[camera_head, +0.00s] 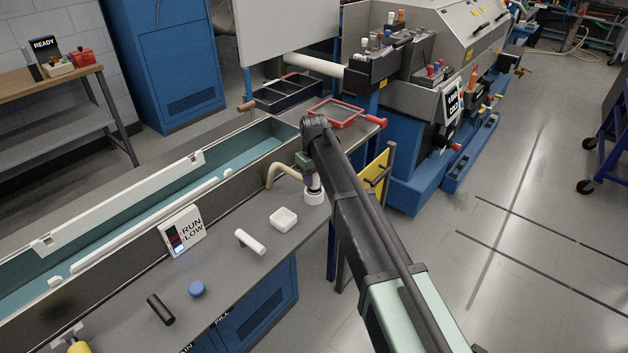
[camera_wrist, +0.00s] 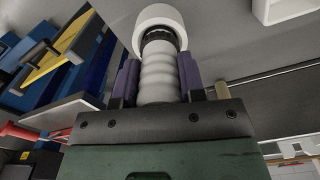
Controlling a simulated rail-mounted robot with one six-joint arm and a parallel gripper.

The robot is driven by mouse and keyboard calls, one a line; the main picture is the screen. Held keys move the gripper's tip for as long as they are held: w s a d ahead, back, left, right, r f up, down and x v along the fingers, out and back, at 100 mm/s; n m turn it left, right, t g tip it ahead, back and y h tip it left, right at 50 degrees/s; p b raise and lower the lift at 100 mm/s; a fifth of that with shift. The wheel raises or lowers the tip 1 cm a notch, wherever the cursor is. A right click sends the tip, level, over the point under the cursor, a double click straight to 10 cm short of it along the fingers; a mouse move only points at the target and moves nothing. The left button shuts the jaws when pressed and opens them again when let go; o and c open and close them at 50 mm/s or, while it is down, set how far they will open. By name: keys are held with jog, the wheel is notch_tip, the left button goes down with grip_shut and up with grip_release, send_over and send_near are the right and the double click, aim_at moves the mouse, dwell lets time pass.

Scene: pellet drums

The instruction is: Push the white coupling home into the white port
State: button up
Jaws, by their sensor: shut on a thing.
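My gripper (camera_head: 313,184) points down over the right end of the grey bench. In the wrist view its two purple fingers (camera_wrist: 158,82) are shut on the white coupling (camera_wrist: 158,77), a ribbed pale cylinder. A dark ring shows at the coupling's far end, against the opening of the white port (camera_wrist: 147,14). The white port also shows as a short round cup on the bench in the head view (camera_head: 314,198). The coupling lines up with the port; how deep it sits inside cannot be told. A beige hose (camera_head: 280,171) curves from the gripper area toward the trough.
A small white square tray (camera_head: 284,219) and a white cylinder (camera_head: 250,242) lie left of the port. A blue cap (camera_head: 197,289) and a black cylinder (camera_head: 160,309) lie nearer. A "RUN LOW" sign (camera_head: 183,231) stands by the teal trough (camera_head: 150,221). A yellow panel (camera_head: 376,171) is behind my arm.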

jog(key=shift+f, duration=0.3)
jog(key=o, duration=1)
jog(key=shift+r, duration=0.1)
notch_tip(320, 180, up, 13)
jog(key=p, duration=1.2)
jog(key=shift+p, duration=0.35)
jog(key=shift+f, duration=0.3)
jog(key=shift+s+d, duration=0.15)
jog(key=s+d+f+m+b, duration=0.1)
jog(key=s+d+m, duration=0.3)
jog(key=s+d, duration=0.7)
jog(key=s+d+f+m+b, duration=0.1)
jog(key=s+d+m, duration=0.2)
jog(key=s+d, duration=0.7)
jog(key=shift+s+d+m, duration=0.35)
jog(key=shift+s+m, duration=0.05)
jog(key=shift+s, duration=4.2)
